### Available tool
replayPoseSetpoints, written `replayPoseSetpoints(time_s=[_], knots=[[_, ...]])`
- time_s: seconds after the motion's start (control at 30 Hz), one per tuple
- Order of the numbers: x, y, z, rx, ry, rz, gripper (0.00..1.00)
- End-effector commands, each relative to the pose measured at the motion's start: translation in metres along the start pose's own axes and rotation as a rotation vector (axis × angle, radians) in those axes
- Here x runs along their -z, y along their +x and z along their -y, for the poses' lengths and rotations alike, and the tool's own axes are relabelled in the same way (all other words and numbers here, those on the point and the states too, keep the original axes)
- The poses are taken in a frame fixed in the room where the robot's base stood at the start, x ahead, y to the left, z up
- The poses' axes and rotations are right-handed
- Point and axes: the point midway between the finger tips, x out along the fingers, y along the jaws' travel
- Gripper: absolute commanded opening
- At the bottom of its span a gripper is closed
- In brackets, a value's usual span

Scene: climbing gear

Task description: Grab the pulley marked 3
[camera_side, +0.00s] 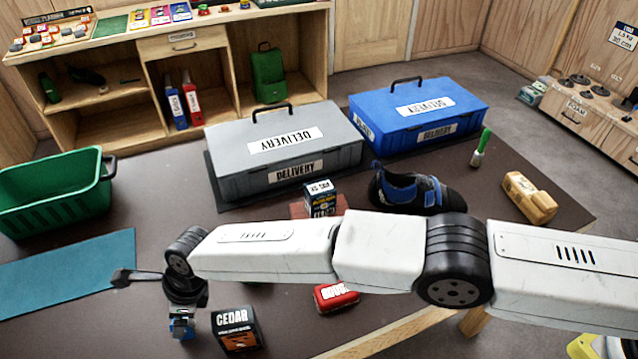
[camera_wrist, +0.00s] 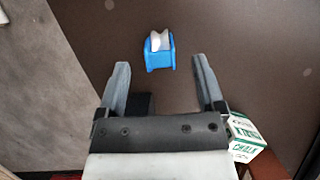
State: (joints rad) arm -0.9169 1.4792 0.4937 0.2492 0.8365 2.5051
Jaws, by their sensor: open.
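A blue pulley with a pale grey wheel (camera_wrist: 159,51) lies on the dark table in the wrist view, just beyond and between my fingertips. No number can be read on it. My gripper (camera_wrist: 160,63) is open, with a finger on each side of the line to the pulley and nothing held between them. In the side view, my gripper (camera_side: 182,312) hangs low over the table's near left part. A small blue thing (camera_side: 182,328) shows at its fingers; it seems to be the same pulley, partly hidden.
A black CEDAR box (camera_side: 236,330) stands close right of my gripper. A red case (camera_side: 336,298) lies farther right. A white-green chalk box (camera_wrist: 246,134) is near my right finger. A teal mat (camera_side: 70,275), green basket (camera_side: 45,200) and grey DELIVERY case (camera_side: 232,145) stand farther back.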

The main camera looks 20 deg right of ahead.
Motion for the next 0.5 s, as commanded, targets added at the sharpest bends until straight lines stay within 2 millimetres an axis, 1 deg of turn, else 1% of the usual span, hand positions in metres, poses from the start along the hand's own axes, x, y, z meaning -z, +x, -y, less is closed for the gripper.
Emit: replayPoseSetpoints(time_s=[0.5], knots=[[0.000, 0.015, 0.000, 0.000, 0.000, 0.001, 0.87]])
